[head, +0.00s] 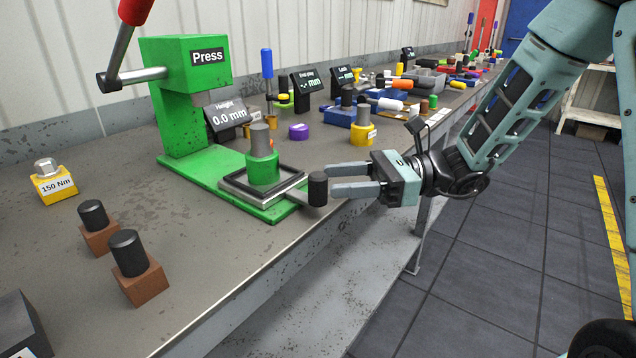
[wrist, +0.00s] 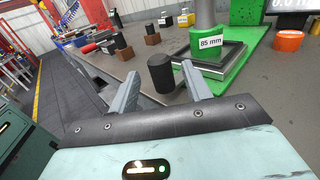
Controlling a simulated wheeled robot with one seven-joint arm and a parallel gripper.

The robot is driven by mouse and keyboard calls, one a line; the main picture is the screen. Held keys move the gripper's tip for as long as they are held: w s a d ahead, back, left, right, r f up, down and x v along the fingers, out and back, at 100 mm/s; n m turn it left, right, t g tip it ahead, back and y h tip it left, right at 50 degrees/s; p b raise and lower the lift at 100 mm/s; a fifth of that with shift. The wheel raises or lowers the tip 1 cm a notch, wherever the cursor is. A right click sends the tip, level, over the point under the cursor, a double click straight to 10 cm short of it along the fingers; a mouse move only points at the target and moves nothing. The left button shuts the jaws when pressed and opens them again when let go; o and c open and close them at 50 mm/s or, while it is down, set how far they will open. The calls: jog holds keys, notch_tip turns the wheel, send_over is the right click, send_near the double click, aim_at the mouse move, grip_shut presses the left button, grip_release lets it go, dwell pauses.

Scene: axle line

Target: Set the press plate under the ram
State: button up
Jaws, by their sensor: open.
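The green press (head: 190,65) stands on the bench, with its ram (head: 202,98) under the head. The press plate (head: 290,181) is a square, dark-rimmed plate on the green base, out in front of the ram. A green cylinder with a grey top (head: 262,165) stands on it; its 85 mm label shows in the wrist view (wrist: 211,43). The plate's black knob (head: 317,188) sticks out towards my gripper (head: 331,180). My gripper is open and empty, its fingertips just short of the knob. In the wrist view, the knob (wrist: 161,73) appears between the two fingers.
A Height display (head: 228,116) reads 0.0 mm beside the press. Two brown blocks with black cylinders (head: 139,280) and a yellow 150 Nm block (head: 52,185) stand at left. A purple ring (head: 298,132) and a yellow part (head: 363,133) stand behind. The bench edge runs below my gripper.

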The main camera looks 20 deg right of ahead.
aim_at(317, 181)
jog(key=shift+w+a, duration=0.2)
jog(key=shift+a, duration=0.9)
jog(key=shift+w+a, duration=0.15)
jog(key=shift+a, duration=0.95)
grip_shut()
jog(key=w+a+p, duration=0.1)
jog(key=w+a, duration=0.2)
jog(key=w, duration=0.1)
jog(key=w+a+p, duration=0.1)
jog(key=w+a, duration=0.2)
jog(key=w, duration=0.2)
jog(key=w+a+p, duration=0.1)
jog(key=w+a, duration=0.2)
jog(key=w, duration=0.1)
jog(key=shift+w+a, duration=0.15)
jog(key=shift+a, duration=0.15)
jog(key=shift+w+a, duration=0.25)
jog(key=shift+w, duration=0.15)
jog(key=shift+r, duration=0.1)
grip_release()
jog(key=shift+w+a, duration=0.1)
